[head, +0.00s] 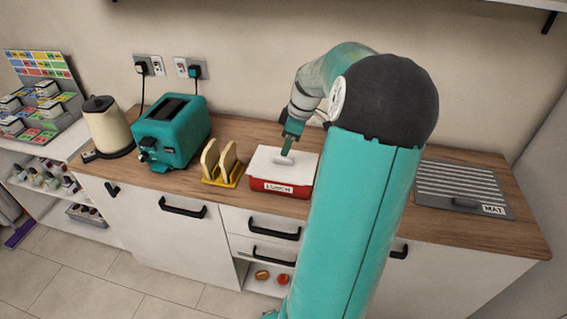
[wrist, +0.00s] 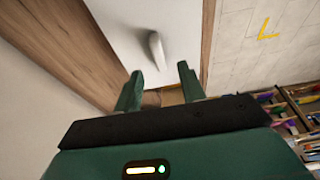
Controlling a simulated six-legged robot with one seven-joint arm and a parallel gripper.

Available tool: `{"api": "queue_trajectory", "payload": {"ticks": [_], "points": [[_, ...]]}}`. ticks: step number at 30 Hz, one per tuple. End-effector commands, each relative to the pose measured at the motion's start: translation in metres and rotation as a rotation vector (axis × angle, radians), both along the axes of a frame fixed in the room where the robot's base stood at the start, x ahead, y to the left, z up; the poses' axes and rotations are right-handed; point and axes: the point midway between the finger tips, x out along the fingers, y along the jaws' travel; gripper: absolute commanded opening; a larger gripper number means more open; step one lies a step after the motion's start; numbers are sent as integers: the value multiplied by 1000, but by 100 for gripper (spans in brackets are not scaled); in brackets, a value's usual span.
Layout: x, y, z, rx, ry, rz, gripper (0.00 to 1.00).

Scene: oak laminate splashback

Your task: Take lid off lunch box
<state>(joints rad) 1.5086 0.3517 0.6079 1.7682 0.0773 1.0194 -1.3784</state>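The red lunch box (head: 281,187) stands on the wooden counter with its white lid (head: 265,160) on top. A label on its front reads LUNCH. A small pale handle (wrist: 157,50) stands up from the lid in the wrist view. My gripper (head: 288,150) is above the lid, close to the handle. In the wrist view my gripper (wrist: 160,88) has its two green fingers apart, with nothing held between them. The handle shows beyond the fingertips.
A yellow toast rack (head: 232,184) with toast stands just left of the box. A teal toaster (head: 180,125) and a cream kettle (head: 105,125) are further left. A grey striped mat (head: 450,182) with a handle lies on the right.

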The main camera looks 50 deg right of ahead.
Motion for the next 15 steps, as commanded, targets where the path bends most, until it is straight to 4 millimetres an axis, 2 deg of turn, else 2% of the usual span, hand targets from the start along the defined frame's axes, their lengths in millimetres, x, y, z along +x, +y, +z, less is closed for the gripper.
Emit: {"api": "queue_trajectory", "payload": {"ticks": [9,15], "points": [[9,1,-41,2,0,4,40],[11,2,-51,-1,0,4,40]]}}
